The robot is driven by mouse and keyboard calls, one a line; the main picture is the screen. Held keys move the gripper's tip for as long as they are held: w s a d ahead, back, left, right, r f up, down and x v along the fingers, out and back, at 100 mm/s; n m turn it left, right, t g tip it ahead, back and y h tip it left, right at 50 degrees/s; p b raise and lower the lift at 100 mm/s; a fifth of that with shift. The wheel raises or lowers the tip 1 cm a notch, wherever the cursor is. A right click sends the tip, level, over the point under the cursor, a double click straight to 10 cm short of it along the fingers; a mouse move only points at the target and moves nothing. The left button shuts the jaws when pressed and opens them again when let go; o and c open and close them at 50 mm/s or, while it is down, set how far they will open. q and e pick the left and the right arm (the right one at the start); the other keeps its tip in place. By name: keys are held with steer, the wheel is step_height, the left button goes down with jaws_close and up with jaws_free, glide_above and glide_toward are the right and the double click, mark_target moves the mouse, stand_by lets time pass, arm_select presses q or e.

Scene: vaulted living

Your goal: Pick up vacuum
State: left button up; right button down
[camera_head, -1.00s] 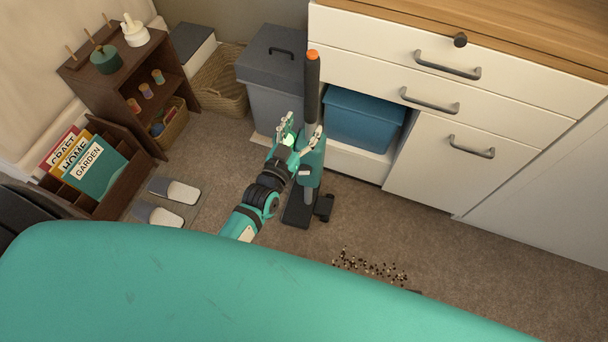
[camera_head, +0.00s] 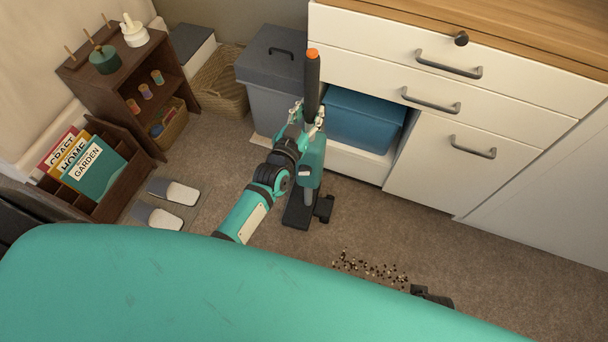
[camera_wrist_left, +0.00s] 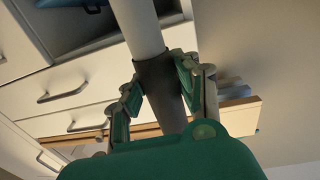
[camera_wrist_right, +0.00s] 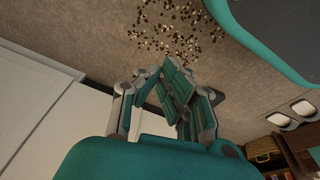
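The vacuum (camera_head: 311,158) stands upright on the carpet in front of the cabinet. It has a dark handle with an orange tip, a teal body and a dark floor head. My left gripper (camera_head: 308,115) is at the lower part of the handle, just above the teal body. In the left wrist view, the gripper (camera_wrist_left: 157,80) has one finger on each side of the vacuum's dark tube (camera_wrist_left: 161,88); the fingers look open around it, and firm contact cannot be seen. My right gripper (camera_wrist_right: 160,80) has its fingertips close together, empty, above the floor.
Dark and pale crumbs (camera_head: 370,267) lie on the carpet. A grey bin (camera_head: 275,80) and a blue box (camera_head: 362,118) are close behind the vacuum. The white drawer cabinet (camera_head: 430,165) stands to the right. Slippers (camera_head: 175,191) and a magazine rack (camera_head: 125,185) are at left.

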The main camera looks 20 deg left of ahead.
arm_select(q)
steer(key=c, duration=0.4)
steer(key=shift+w+r, duration=0.1)
steer(key=shift+r, duration=0.15)
jaws_close()
